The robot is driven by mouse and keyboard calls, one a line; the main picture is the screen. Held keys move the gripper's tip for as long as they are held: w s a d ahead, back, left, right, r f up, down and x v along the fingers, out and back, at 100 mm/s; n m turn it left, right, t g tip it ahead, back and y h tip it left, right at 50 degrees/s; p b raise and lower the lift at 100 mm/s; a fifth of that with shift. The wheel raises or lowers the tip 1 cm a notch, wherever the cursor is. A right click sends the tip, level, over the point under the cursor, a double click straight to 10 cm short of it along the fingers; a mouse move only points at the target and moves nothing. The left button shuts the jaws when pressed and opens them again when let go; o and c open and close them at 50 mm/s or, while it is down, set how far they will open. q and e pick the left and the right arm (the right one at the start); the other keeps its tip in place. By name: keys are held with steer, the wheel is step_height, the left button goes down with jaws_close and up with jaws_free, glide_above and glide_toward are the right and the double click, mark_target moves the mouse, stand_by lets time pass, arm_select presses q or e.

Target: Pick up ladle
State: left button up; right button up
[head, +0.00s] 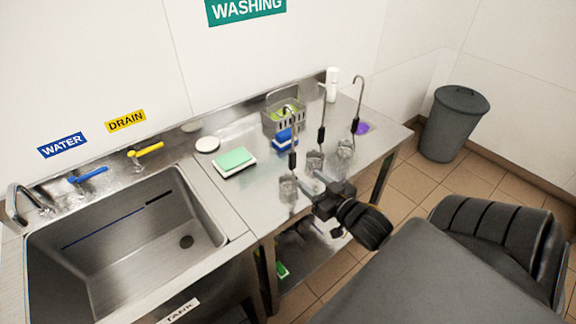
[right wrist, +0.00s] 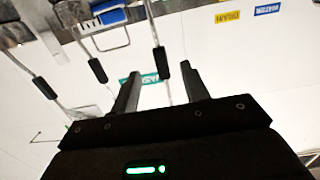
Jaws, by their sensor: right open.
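Three metal ladles stand upright on the steel counter, cups down and hooked ends up, each with a black grip. The left ladle (head: 293,160) is nearest my right gripper; the middle ladle (head: 321,137) and the right ladle (head: 356,126) are farther back. My right gripper (head: 313,183) is open and empty, just right of the left ladle's cup. In the right wrist view, one ladle's black grip (right wrist: 160,68) lines up between the open fingers (right wrist: 163,88); I cannot tell how far beyond them it is. My left gripper is not in view.
A grey basket (head: 287,121), a blue item (head: 282,140), a green-topped sponge (head: 235,160), a white bottle (head: 332,85) and a purple item (head: 361,128) are on the counter (head: 240,195). A sink (head: 140,260) is left; a bin (head: 455,125) stands right.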

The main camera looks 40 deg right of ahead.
mark_target(294, 161)
steer(key=shift+t, duration=0.4)
steer(key=w, duration=0.1)
steer(key=w+r+p, duration=0.1)
steer(key=w, duration=0.3)
steer(key=shift+d+r+p, duration=0.25)
steer(key=shift+r+p, duration=0.05)
steer(key=shift+r, duration=0.1)
steer(key=shift+w+f, duration=0.1)
steer(key=shift+w, duration=0.4)
steer(key=shift+w+p, duration=0.2)
steer(key=shift+p, duration=0.15)
steer(key=w+p, duration=0.2)
steer(key=w, duration=0.2)
steer(key=shift+w, duration=0.4)
steer(key=shift+s, duration=0.1)
jaws_close()
